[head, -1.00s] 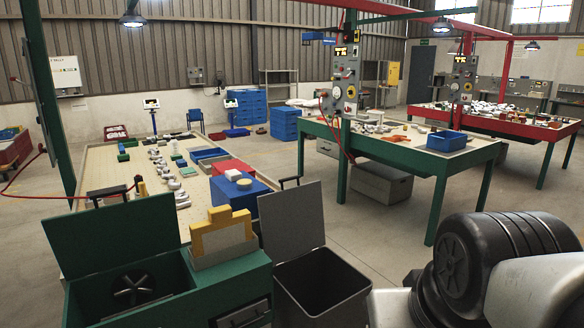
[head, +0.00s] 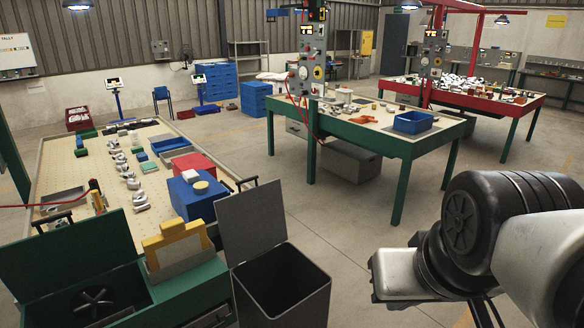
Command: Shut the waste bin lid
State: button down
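The waste bin (head: 300,290) is a dark grey square bin in the lower middle of the head view, just right of the green cabinet. My arm shows at the lower right, apart from the bin. My gripper is out of the picture.
A green cabinet (head: 150,300) with its own raised green lid (head: 68,258) stands left of the bin. A workbench with castings (head: 60,165) lies behind it. A green-legged table (head: 385,142) stands at centre right. Floor (head: 345,235) between bin and table is clear.

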aim_at(251, 221)
jog(key=i+l+z, duration=0.75)
jog(key=l+z, duration=0.15)
jog(key=i+l, duration=0.2)
jog(key=i, duration=0.25)
jog(key=i+l+z, duration=0.1)
jog(key=i, duration=0.35)
jog(key=i+l, duration=0.2)
jog(key=i, duration=0.25)
jog(key=i+j+u, duration=0.1)
jog(key=i+u, duration=0.55)
jog(key=i, duration=0.2)
jog(key=i+l+u, duration=0.15)
jog(key=i+u, duration=1.05)
jog(key=i+l+u, duration=0.2)
jog(key=i+u, duration=0.2)
jog(key=i+j+u, duration=0.3)
jog(key=i+u, duration=0.2)
jog(key=i+j+u, duration=0.15)
jog(key=i+u, duration=0.35)
